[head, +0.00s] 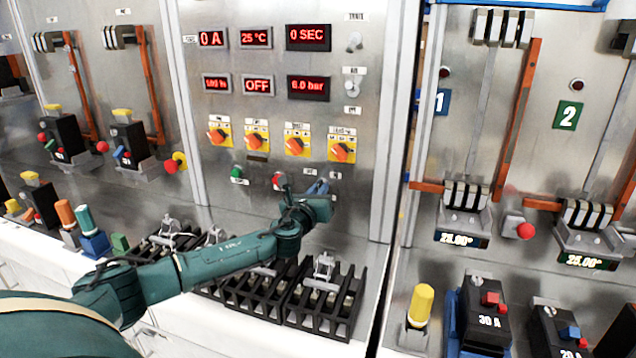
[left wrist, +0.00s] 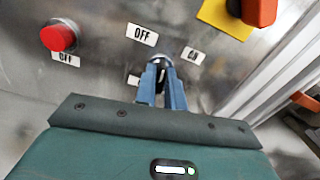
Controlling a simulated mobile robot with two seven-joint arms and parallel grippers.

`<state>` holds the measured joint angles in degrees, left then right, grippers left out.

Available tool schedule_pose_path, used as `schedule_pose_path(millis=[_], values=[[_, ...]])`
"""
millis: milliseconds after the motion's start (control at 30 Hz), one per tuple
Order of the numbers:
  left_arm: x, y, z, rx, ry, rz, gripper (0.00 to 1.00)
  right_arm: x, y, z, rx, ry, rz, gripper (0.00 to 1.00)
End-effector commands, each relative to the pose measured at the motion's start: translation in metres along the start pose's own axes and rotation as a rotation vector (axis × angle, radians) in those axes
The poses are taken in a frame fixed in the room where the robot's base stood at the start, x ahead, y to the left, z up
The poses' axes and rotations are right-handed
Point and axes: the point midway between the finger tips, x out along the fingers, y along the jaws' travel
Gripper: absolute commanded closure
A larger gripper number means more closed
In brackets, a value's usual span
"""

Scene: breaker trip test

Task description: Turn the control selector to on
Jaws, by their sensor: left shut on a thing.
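The control selector (left wrist: 158,62) is a small round metal-rimmed switch on the grey panel, between an OFF label (left wrist: 141,34) on its left and an ON label (left wrist: 193,56) on its right. My left gripper (left wrist: 162,75) is shut on it with blue fingers, which hide most of its knob, so I cannot tell which way it points. In the head view my left gripper (head: 318,187) is at the lower part of the middle panel, and hand and fingers hide the selector there.
A red button (left wrist: 58,36) is left of the selector; it also shows in the head view (head: 279,180), with a green button (head: 237,172) farther left. Orange knobs (head: 297,146) are above. Black racks (head: 325,300) stand on the bench below my left arm. A red display (head: 258,86) reads OFF.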

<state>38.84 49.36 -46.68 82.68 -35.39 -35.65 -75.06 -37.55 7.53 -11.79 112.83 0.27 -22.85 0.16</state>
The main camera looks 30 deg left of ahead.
Motion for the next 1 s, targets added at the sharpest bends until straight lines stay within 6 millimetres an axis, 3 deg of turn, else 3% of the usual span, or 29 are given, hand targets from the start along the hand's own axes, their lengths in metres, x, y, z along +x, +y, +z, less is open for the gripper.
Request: schedule_pose_path(millis=[600, 1000], values=[[0.0002, -0.0005, -0.0001, 0.583, -0.001, 0.000, 1.00, -0.0011, 0.0000, 0.0014, -0.020, -0.014, -0.007, 0.46], [0.0002, -0.0011, -0.0005, 0.856, -0.001, 0.000, 1.00, -0.0019, -0.0002, 0.0006, -0.020, -0.012, -0.007, 0.46]])
